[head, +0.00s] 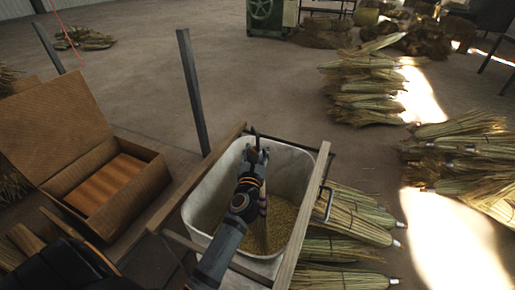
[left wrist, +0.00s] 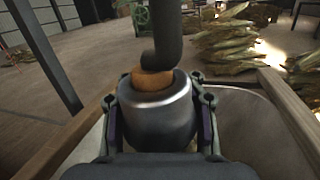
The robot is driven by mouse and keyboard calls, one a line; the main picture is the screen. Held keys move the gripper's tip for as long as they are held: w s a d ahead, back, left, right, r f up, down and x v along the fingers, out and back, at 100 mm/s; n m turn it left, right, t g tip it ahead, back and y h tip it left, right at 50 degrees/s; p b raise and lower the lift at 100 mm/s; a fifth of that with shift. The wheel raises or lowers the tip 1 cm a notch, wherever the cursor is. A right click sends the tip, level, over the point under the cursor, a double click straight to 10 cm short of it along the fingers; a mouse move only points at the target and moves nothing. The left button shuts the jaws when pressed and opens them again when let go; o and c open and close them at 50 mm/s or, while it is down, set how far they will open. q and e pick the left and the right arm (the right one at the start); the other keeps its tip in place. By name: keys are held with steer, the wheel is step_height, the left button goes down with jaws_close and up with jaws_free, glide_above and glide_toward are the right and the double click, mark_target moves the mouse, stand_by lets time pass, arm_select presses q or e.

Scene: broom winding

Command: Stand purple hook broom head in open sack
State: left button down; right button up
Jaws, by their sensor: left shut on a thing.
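The open sack (head: 206,189) is a pale, roughly rectangular bag held open between wooden rails, with yellowish material low inside. My left gripper (head: 257,158) is over the sack's mouth, near its far side. It is shut on the metal collar (left wrist: 158,108) of the broom head, with a finger on each side. A wooden plug and a dark hook (left wrist: 168,42) rise from the collar. My right gripper is not in view.
An open cardboard box (head: 117,184) stands left of the sack. Wooden rails (head: 309,205) flank the sack, and a dark post (head: 192,92) rises behind it. Several broom heads (head: 345,225) lie at right, with a stacked pile (head: 365,90) farther back. Floor behind the sack is clear.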

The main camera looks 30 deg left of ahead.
arm_select(q)
steer(key=c, duration=0.6)
jaws_free()
steer(key=shift+c, duration=0.2)
steer(key=v, duration=0.7)
steer(key=shift+s+d, duration=0.1)
steer(key=shift+s, duration=0.2)
